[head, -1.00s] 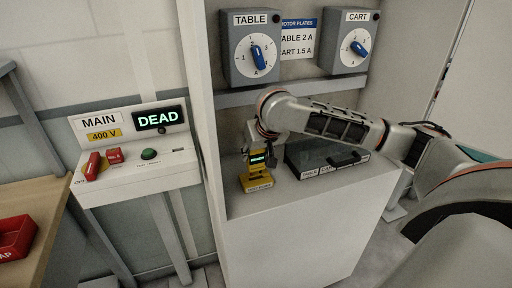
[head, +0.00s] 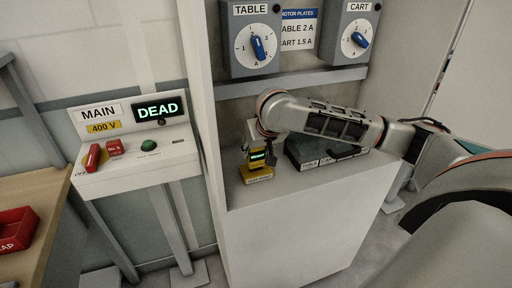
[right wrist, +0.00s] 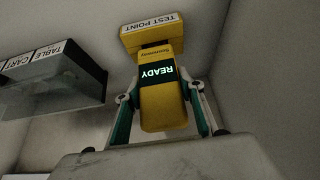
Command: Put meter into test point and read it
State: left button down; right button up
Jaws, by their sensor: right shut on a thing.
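The yellow meter (head: 258,165) stands upright at the yellow test point block (head: 259,179) on the white cabinet. My right gripper (head: 257,151) is shut on the meter from above. In the right wrist view the meter (right wrist: 163,108) lies between the two fingers (right wrist: 162,95), and its screen reads READY. The test point block (right wrist: 151,34) with its TEST POINT label is at the meter's far end. They look touching, but I cannot tell whether the meter is fully seated. My left gripper is not in view.
A dark box (head: 310,150) labelled TABLE and CART stands right of the meter. The TABLE dial (head: 256,46) and CART dial (head: 355,40) are above. The MAIN panel (head: 135,165) at left shows DEAD. A red bin (head: 15,232) is at far left.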

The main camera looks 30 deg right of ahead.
jog(key=shift+f, duration=0.65)
jog(key=o, duration=1.4)
jog(key=shift+s+r, duration=0.1)
jog(key=shift+r, duration=0.05)
jog(key=v, duration=1.1)
jog(key=shift+s+a+r, duration=0.15)
jog(key=shift+s+r, duration=0.05)
